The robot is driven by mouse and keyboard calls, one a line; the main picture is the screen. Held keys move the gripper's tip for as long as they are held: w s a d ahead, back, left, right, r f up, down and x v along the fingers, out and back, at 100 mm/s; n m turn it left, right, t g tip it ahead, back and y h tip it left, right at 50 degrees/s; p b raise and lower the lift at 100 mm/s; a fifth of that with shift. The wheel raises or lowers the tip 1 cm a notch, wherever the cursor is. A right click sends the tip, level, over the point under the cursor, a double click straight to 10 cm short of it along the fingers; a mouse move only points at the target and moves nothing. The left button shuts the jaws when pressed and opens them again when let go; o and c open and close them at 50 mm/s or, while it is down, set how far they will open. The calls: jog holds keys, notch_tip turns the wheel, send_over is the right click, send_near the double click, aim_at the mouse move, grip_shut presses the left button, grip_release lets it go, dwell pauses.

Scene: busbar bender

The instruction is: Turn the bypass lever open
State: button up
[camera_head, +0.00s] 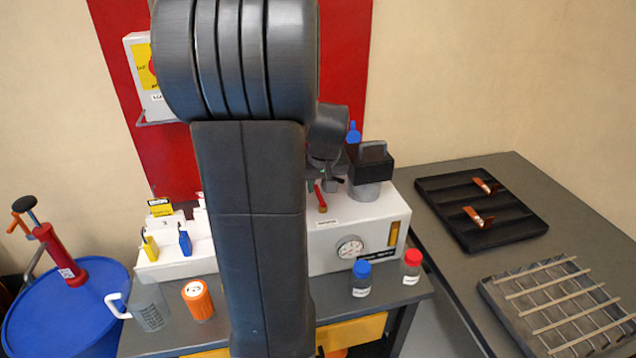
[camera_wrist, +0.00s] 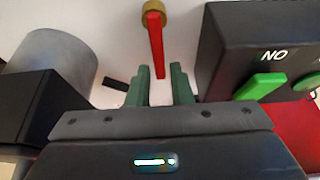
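The bypass lever (camera_wrist: 155,45) is a red bar hanging from a round brass pivot (camera_wrist: 154,13) on a white face in the wrist view. Its free end points toward my gripper. In the head view the red lever (camera_head: 321,199) shows on the white unit just right of my arm. My gripper (camera_wrist: 160,70) has two green fingers, spread apart. The lever's lower end lies at the gap between the fingertips. I cannot tell whether either finger touches it. In the head view my arm hides most of the area around my gripper (camera_head: 326,178).
A black box marked "NO" with a green switch (camera_wrist: 262,86) stands close right of the fingers. A grey cylinder (camera_wrist: 55,68) and black block are on the left.

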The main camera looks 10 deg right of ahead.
grip_shut()
jog(key=shift+d+m+h, duration=0.3)
jog(key=shift+m, duration=0.45)
jog(key=shift+d+m+h, duration=0.3)
jog(key=shift+m, duration=0.45)
jog(key=shift+o, duration=2)
grip_release()
jog(key=shift+r, duration=0.1)
jog(key=v, duration=1.3)
jog(key=shift+s+r, duration=0.2)
jog(key=shift+r, duration=0.1)
